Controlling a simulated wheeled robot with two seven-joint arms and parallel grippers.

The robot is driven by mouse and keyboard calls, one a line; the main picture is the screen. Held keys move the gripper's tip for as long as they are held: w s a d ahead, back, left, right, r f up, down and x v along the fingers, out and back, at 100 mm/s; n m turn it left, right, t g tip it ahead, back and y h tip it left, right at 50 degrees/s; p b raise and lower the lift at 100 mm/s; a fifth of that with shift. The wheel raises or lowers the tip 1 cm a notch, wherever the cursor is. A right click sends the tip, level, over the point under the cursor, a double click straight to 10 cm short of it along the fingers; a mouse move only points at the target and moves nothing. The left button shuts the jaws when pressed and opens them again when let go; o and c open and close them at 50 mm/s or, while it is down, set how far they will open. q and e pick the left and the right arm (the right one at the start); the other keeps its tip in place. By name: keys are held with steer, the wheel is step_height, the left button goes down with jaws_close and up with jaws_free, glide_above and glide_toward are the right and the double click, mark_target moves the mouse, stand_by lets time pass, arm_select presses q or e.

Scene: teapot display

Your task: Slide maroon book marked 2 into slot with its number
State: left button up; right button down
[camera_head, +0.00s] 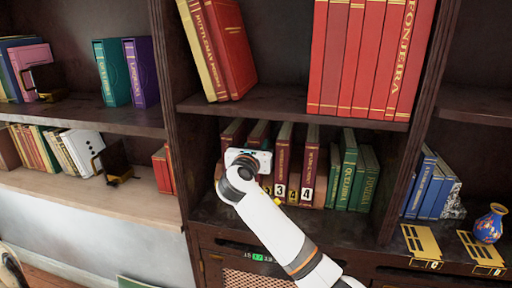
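Several maroon books stand on the lower middle shelf, among them one maroon book (282,150) and another maroon book (310,158) to its right. Small black-and-white number labels (279,190) show low in front of their spines; I read a 3 and a 4. I cannot make out a number 2, and my arm hides the lower left part of the row. My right gripper (249,158) is in front of the left maroon books, its arm coming from the lower right. Its fingers are mostly hidden, so its opening and any hold are unclear. My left gripper is not in view.
Green books (348,168) stand right of the maroon ones. Vertical wooden dividers (409,140) bound the bay. A blue vase (489,224) stands at the right. The shelf front (350,225) right of my arm is clear.

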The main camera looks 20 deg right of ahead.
steer(key=shift+d+r, duration=0.1)
steer(key=shift+r, duration=0.05)
steer(key=c, duration=1)
jaws_free()
steer(key=shift+w, duration=0.1)
steer(key=shift+o, duration=0.2)
steer(key=b+v, duration=0.5)
steer(key=v, duration=0.7)
